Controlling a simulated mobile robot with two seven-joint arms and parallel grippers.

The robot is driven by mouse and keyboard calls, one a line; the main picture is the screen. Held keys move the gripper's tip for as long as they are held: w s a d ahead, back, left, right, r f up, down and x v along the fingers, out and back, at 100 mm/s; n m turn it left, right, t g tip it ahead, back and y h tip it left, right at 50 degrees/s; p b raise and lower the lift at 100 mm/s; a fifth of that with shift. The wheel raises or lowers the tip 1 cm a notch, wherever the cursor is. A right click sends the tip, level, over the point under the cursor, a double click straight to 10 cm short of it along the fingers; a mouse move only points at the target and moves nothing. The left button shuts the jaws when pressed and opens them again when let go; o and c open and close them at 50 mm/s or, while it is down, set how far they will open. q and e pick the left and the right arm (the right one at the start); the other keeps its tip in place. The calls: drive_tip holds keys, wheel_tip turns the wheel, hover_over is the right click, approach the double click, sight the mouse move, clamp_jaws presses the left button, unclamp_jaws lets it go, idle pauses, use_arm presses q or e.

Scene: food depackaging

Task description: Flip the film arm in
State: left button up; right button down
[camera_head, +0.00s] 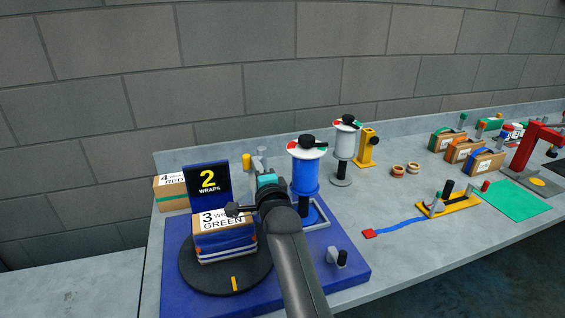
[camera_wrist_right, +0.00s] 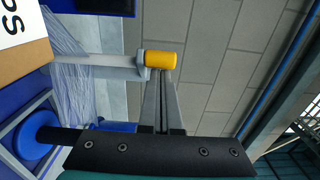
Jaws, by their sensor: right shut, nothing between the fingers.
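The film arm shows in the right wrist view as a pale grey bar (camera_wrist_right: 110,64) with a yellow knob (camera_wrist_right: 160,60) at its end. The yellow knob also shows in the head view (camera_head: 247,161), behind the wrapping station. My right gripper (camera_wrist_right: 163,76) is shut and empty, its fingertips right at the knob; I cannot tell whether they touch. In the head view the right gripper (camera_head: 262,152) points up just right of the knob. A box (camera_head: 222,222) marked "3 GREEN", with blue film around its lower part, sits on the dark turntable (camera_head: 205,282). My left gripper is not in view.
A display (camera_head: 208,182) reading "2 WRAPS" stands behind the box. The blue film roll (camera_head: 305,178) and white film roll (camera_head: 345,145) stand to the right. A grey-knobbed lever (camera_head: 338,258) is on the blue base (camera_head: 355,275). Several boxes sit farther right.

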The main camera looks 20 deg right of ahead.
drive_tip(key=shift+a+y, duration=0.3)
drive_tip(key=shift+a, duration=0.35)
drive_tip(key=shift+s+f+p, duration=0.15)
drive_tip(key=shift+s+p, duration=0.25)
drive_tip(key=shift+p, duration=0.4)
drive_tip(key=s+p, duration=0.7)
drive_tip(key=s, duration=0.7)
drive_tip(key=shift+s+p, duration=0.2)
drive_tip(key=shift+p, duration=0.15)
drive_tip(key=shift+a, duration=0.1)
